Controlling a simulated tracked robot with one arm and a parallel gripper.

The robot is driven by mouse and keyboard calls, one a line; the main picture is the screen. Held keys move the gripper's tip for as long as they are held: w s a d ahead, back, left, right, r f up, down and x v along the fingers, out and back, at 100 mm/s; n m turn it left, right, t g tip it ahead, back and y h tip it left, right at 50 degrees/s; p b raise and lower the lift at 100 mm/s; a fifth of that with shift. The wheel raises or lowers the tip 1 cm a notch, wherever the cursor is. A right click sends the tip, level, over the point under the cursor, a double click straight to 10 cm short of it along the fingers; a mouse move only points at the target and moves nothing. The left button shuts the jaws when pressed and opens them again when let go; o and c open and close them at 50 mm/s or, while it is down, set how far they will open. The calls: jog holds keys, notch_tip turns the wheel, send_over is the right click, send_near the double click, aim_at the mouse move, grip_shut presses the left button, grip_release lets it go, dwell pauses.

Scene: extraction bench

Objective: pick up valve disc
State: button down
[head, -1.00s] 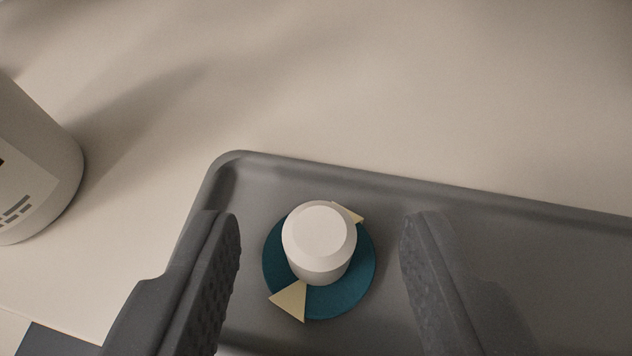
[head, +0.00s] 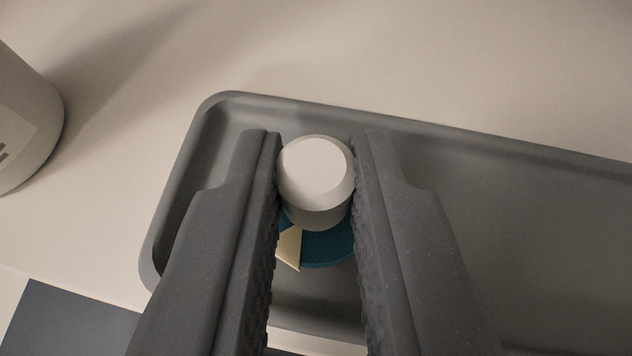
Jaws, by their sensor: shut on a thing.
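The valve disc (head: 326,250) is a teal round plate with cream wedge marks and a white knob (head: 316,172) standing up from its middle. It is at the left end of the grey tray (head: 420,131). My gripper (head: 316,180) is shut on the white knob, with one ridged finger against each side. The fingers hide the left and right edges of the teal plate. I cannot tell whether the disc still touches the tray floor.
A pale cylindrical container (head: 25,120) with dark markings stands on the bench at the left. A dark blue-grey flat area (head: 65,320) lies at the lower left. The bench (head: 400,50) behind the tray is clear, and the tray's right part looks empty.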

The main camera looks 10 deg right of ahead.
jog(key=shift+r+b, duration=0.3)
jog(key=shift+r, duration=0.9)
jog(key=s+a+b, duration=0.1)
jog(key=s+a, duration=0.1)
jog(key=s, duration=0.3)
jog(key=s+a+r+b, duration=0.1)
jog(key=s+a, duration=0.1)
jog(key=s, duration=0.3)
jog(key=s+a+r+b, duration=0.1)
jog(key=s+a, duration=0.1)
jog(key=s, duration=0.3)
jog(key=shift+a+r, duration=0.1)
jog(key=shift+r, duration=0.15)
jog(key=shift+w, duration=0.1)
